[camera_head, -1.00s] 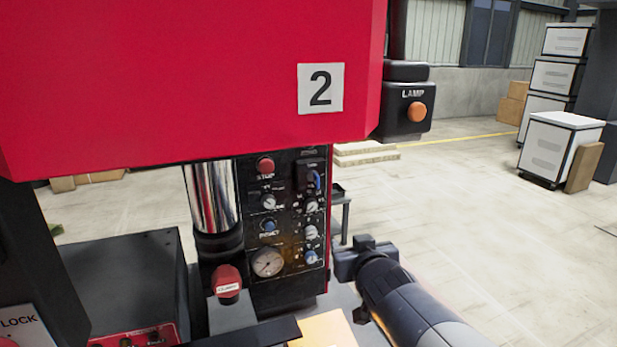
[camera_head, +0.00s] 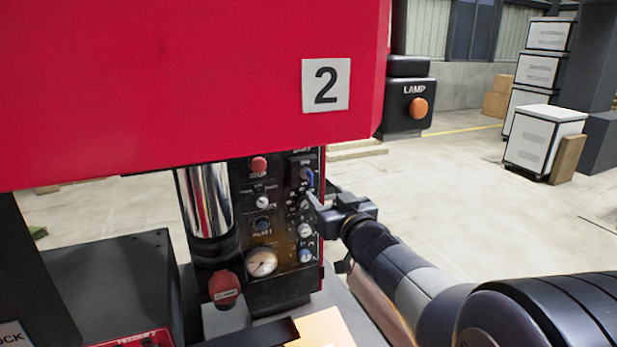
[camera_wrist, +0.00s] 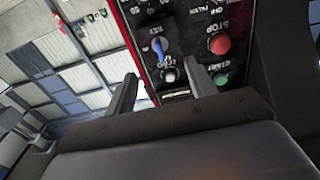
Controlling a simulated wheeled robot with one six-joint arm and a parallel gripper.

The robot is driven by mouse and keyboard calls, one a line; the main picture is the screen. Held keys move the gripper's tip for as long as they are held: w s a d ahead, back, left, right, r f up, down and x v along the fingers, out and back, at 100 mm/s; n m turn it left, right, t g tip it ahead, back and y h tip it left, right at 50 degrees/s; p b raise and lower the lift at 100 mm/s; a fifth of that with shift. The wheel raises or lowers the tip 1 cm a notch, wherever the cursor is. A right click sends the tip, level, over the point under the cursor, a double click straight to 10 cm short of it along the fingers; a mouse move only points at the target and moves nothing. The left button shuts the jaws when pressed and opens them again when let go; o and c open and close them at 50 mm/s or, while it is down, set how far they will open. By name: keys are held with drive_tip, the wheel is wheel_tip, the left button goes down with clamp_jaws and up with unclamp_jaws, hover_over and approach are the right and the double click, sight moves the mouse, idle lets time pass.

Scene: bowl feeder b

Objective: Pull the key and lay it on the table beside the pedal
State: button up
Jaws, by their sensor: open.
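A blue piece (camera_head: 308,177), which looks like the key, sits at the upper right of the black control panel (camera_head: 282,285). In the wrist view the blue key (camera_wrist: 159,48) stands out from the panel just beyond the fingertips. My gripper (camera_head: 315,212) is at the panel's right edge, a little below the key. In the wrist view my gripper (camera_wrist: 161,69) is open, its fingers apart with nothing held between them. A silver knob (camera_wrist: 169,75) shows between the fingers. I cannot see the pedal.
Knobs, a red stop button (camera_head: 258,165) and a gauge (camera_head: 261,262) crowd the panel. The red press head (camera_head: 180,90) overhangs it, with a lamp box (camera_head: 405,105) at its right. A chrome column (camera_head: 205,200) stands left of the panel. Open floor lies to the right.

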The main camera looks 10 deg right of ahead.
sight(312, 181)
drive_tip(key=shift+w+a+r, duration=0.1)
drive_tip(key=shift+w+a, duration=0.2)
drive_tip(key=shift+w, duration=1.1)
drive_tip(key=shift+w+a+f, duration=0.1)
drive_tip(key=shift+w+a, duration=0.15)
drive_tip(key=shift+w, duration=1.2)
drive_tip(key=shift+w+a+r, duration=0.1)
drive_tip(key=shift+w+a, duration=0.2)
drive_tip(key=shift+w, duration=1.1)
drive_tip(key=shift+c, duration=0.3)
clamp_jaws()
drive_tip(key=shift+s, duration=0.1)
drive_tip(key=shift+s+d, duration=0.2)
drive_tip(key=shift+s, duration=0.75)
drive_tip(key=shift+s+d, duration=0.2)
drive_tip(key=shift+s, duration=0.75)
drive_tip(key=shift+s+d, duration=0.2)
drive_tip(key=shift+s, duration=0.75)
